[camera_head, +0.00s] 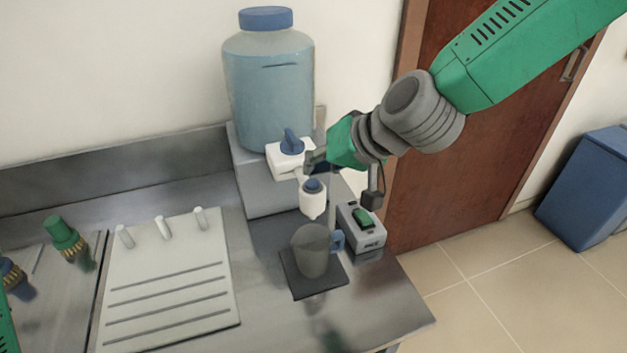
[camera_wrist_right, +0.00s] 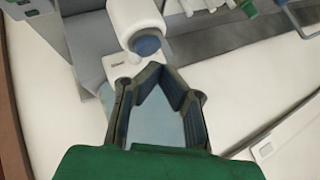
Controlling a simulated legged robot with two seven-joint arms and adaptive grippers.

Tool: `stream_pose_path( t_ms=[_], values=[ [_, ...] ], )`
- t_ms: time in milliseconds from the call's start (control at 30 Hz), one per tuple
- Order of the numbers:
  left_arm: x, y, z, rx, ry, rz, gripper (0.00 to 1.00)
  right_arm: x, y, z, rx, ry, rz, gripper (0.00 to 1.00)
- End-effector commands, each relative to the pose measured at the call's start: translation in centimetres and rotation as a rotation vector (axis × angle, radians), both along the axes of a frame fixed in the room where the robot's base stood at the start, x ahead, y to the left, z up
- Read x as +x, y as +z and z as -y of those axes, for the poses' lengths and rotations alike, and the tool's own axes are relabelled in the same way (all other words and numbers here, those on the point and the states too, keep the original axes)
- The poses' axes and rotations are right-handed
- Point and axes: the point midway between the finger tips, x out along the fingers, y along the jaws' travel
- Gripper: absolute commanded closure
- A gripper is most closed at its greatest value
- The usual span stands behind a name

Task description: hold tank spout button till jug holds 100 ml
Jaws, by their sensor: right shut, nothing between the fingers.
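The tank (camera_head: 268,90) is clear with a blue lid, holds pale blue liquid and stands on a grey block. Its white tap body (camera_head: 287,160) carries a blue lever. The white spout (camera_head: 313,204) has a blue button (camera_head: 314,185) on top; a white cylinder with a blue end (camera_wrist_right: 148,44) shows in the wrist view. The jug (camera_head: 311,258), with a blue handle, stands upright below the spout; its liquid level is not readable. My right gripper (camera_head: 312,160) is shut and empty, just above the button; contact cannot be told.
The jug stands on a dark square pad (camera_head: 301,285). A grey box with a green switch (camera_head: 364,219) is beside it. A white board (camera_head: 160,258) with pegs and slots lies left. The counter's front right edge is close. A blue bin (camera_head: 590,185) stands on the floor.

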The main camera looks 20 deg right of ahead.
Motion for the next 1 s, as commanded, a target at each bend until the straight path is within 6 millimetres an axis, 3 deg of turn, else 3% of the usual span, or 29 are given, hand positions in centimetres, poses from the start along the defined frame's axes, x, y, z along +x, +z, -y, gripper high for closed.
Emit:
stream_pose_path(
  t_ms=[1000],
  values=[
    [0.0, -0.6, 0.0, 0.0, 0.0, 0.0, 0.6, -0.1, -1.1, -0.3, 0.001, 0.001, 0.0, 1.0]
  ],
)
